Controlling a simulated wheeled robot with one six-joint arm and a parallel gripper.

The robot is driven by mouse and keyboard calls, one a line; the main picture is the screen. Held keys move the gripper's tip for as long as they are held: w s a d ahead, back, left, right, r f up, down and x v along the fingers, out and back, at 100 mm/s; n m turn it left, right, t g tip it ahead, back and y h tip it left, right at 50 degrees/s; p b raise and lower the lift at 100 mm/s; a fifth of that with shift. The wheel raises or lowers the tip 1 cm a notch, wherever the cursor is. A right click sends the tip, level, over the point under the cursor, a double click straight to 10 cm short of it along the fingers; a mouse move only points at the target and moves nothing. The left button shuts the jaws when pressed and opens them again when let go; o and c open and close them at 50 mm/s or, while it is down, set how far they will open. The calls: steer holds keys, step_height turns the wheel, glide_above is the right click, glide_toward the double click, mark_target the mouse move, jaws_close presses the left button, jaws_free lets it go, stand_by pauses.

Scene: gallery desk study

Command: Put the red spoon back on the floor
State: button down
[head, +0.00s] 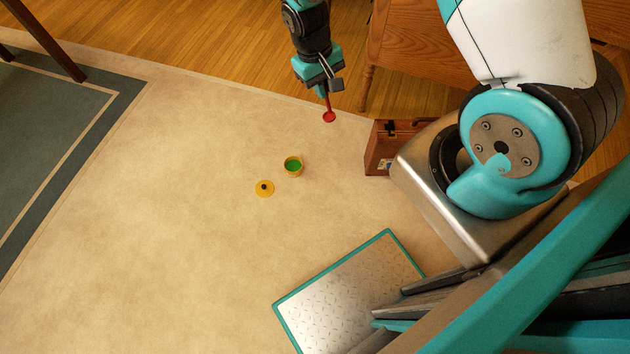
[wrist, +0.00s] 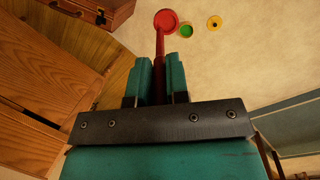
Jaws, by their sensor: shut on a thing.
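The red spoon (head: 329,116) hangs from my gripper (head: 327,88) in the head view, bowl end down, above the pale rug near its far edge. In the wrist view the spoon's round bowl (wrist: 165,21) points away from my gripper (wrist: 159,80). Its handle lies between the two teal fingers, which are shut on it. The pale floor covering (head: 170,200) shows below the spoon. How high the spoon is above it is hard to tell.
A yellow pot with green inside (head: 293,167) and a yellow lid with a dark knob (head: 264,188) are on the rug. A reddish-brown case (head: 380,150) stands right of them. A wooden desk (head: 410,50) is behind. Open rug lies left of the lid.

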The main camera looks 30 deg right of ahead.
steer(key=shift+m+t+y, duration=0.8)
steer(key=shift+t, duration=0.1)
steer(key=w+d+f+b, duration=0.3)
steer(key=f+b, duration=1.6)
steer(key=f, duration=0.4)
steer(key=w+d+f+b, duration=0.3)
steer(key=d+f+b, duration=0.1)
steer(key=f+b, duration=1.5)
steer(key=w+d+f+b, duration=0.3)
steer(key=f+b, duration=1.6)
steer(key=f, duration=0.9)
steer(key=shift+w+d+f, duration=0.15)
steer(key=shift+w+f, duration=0.1)
steer(key=shift+w, duration=0.35)
steer(key=shift+r, duration=0.15)
steer(key=c, duration=1.5)
jaws_free()
steer(key=shift+f, duration=0.2)
steer(key=shift+c, duration=0.2)
steer(key=o, duration=0.4)
steer(key=shift+o, duration=0.2)
